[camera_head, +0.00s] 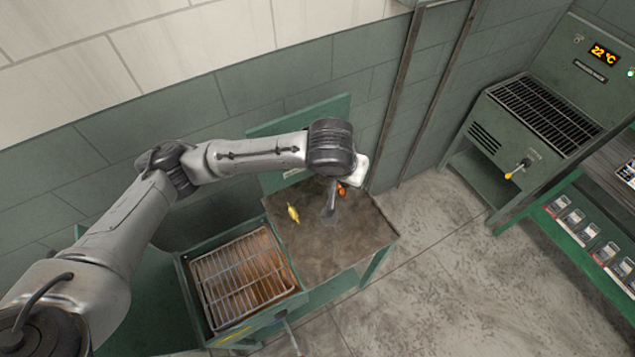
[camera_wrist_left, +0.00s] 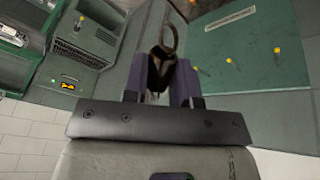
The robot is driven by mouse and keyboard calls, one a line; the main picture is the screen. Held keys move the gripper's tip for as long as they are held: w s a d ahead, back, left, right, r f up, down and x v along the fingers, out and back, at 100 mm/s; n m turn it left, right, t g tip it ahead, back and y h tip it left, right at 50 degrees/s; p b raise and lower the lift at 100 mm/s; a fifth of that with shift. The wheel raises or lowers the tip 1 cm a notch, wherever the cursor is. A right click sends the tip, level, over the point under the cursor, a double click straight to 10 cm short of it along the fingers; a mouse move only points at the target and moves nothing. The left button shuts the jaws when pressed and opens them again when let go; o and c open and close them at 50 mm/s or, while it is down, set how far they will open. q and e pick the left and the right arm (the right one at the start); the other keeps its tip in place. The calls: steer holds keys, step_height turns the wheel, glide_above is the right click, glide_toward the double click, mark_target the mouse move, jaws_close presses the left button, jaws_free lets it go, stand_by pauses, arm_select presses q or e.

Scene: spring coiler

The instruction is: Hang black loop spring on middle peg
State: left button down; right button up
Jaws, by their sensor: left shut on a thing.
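My left gripper (camera_head: 333,208) is over the bench top, at the end of the arm coming in from the left. In the left wrist view its purple fingers (camera_wrist_left: 160,82) are shut on a dark loop spring (camera_wrist_left: 169,38), whose ring stands out beyond the fingertips. A green panel (camera_wrist_left: 259,72) beside the spring bears yellow-tipped pegs. The spring appears apart from these pegs. In the head view my arm partly hides the green panel (camera_head: 322,113). My right gripper is not in view.
The brown bench top (camera_head: 350,247) carries or lies beneath a yellow item (camera_head: 293,213) and an orange item (camera_head: 341,189). A wire-rack tray (camera_head: 240,278) is at its left. A green grill machine (camera_head: 545,120) stands at right, with open floor between.

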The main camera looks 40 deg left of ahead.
arm_select(q)
steer(key=w+a+f+t+y+b, duration=0.3)
steer(key=w+a+f+t+b, duration=0.15)
steer(key=w+f+t, duration=0.35)
steer(key=s+a+f+n+t+y+b, duration=0.1)
steer(key=s+a+f+t+y+b, duration=0.15)
steer(key=a+f+t, duration=0.4)
steer(key=w+a+f+g+b, duration=0.1)
steer(key=w+a+f, duration=0.2)
steer(key=a, duration=0.7)
steer(key=shift+w+f+b, duration=0.35)
steer(key=shift+w+b, duration=0.05)
steer(key=shift+w, duration=0.3)
steer(key=shift+g, duration=0.25)
stand_by(0.6)
steer(key=c, duration=0.8)
jaws_free()
